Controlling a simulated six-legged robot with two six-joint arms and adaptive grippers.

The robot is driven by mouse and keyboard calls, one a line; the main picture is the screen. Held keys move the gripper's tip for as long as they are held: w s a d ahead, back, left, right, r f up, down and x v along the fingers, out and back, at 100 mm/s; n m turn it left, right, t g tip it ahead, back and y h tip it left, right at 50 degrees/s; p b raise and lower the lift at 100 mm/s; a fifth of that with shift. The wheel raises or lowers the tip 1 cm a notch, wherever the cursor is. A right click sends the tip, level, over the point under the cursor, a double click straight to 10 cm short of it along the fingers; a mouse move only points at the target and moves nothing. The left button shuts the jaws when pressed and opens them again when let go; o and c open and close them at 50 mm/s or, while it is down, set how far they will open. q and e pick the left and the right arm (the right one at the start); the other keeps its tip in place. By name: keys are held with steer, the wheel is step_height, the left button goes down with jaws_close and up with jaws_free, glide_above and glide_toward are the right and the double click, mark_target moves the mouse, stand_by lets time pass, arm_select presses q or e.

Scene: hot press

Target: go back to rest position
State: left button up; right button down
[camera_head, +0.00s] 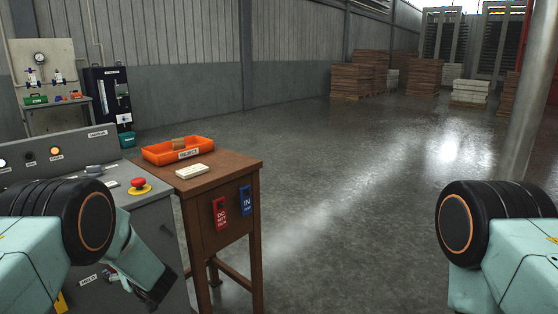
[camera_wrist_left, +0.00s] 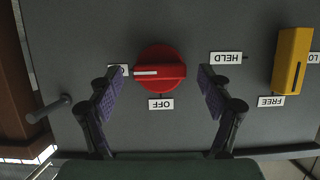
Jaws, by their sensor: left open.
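In the left wrist view, my left gripper (camera_wrist_left: 160,92) is open. Its two purple-padded fingers stand apart on either side of a red rotary knob (camera_wrist_left: 161,68) on a grey panel, and nothing is between the pads that I can see as gripped. The knob's white line points left in that picture, with an OFF label below it. In the head view my left arm (camera_head: 120,245) reaches down at the left in front of the grey console, and its fingers are mostly hidden. My right arm (camera_head: 500,240) is at the right edge, and its gripper is out of view.
A yellow selector (camera_wrist_left: 291,60) sits beside the red knob. The console (camera_head: 155,215) has a red emergency button (camera_head: 138,183). A wooden stand (camera_head: 225,175) holds an orange tray (camera_head: 160,155) and a pale block (camera_head: 194,172). The floor to the right is clear.

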arm_select(q)
steer(key=v, duration=1.2)
steer(key=w+a+f+n+t+h+b, duration=0.2)
steer(key=w+a+f+n+t+b, duration=0.3)
steer(key=a+n+b, duration=0.4)
steer(key=shift+w+f+n+t+b, duration=0.35)
steer(key=shift+w+n+t+b, duration=0.65)
steer(key=shift+n, duration=1.2)
steer(key=shift+s, duration=0.25)
